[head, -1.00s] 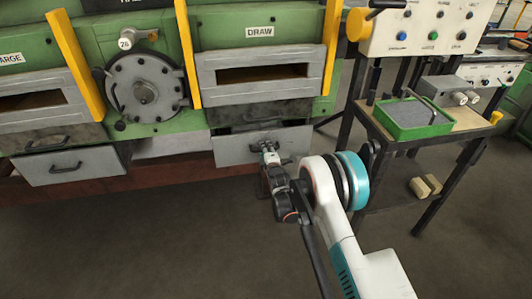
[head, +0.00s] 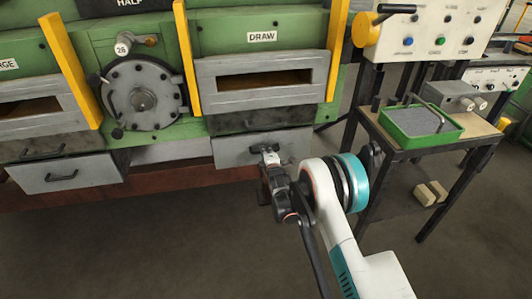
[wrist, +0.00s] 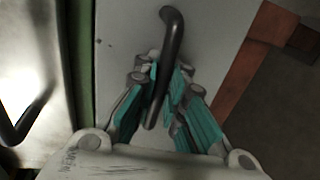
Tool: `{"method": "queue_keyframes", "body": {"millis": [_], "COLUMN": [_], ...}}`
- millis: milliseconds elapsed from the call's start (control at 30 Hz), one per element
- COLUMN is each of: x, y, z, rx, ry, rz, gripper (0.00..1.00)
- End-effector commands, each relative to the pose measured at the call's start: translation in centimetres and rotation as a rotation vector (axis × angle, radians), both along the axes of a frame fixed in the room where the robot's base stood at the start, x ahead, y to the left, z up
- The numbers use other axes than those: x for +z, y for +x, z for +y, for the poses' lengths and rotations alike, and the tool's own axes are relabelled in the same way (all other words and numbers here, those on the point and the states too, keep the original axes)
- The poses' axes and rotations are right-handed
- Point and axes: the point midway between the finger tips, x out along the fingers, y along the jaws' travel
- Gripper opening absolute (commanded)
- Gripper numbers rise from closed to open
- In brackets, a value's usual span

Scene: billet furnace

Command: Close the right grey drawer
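The right grey drawer (head: 232,152) is low under the DRAW opening, its front just below a darker drawer. No open inside shows above its front in the head view; I cannot tell whether it is fully flush. The handle is mostly hidden in the head view.
The darker drawer (head: 225,122) is above. The left grey drawer (head: 85,175) stands out from the furnace. A red-brown beam (head: 160,190) runs beneath. A side table with a green tray (head: 422,137) stands to the right. The floor in front is clear.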

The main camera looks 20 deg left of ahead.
Motion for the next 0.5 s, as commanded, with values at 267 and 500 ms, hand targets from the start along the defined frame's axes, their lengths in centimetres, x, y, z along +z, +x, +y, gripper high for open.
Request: {"method": "queue_keyframes", "body": {"millis": [267,500], "x": [-0.09,-0.1], "y": [-0.04,-0.04], "z": [-0.01,-0.01], "rx": [0.0,0.0], "ry": [-0.001,-0.001], "rz": [0.002,0.002], "gripper": [0.0,0.31]}}
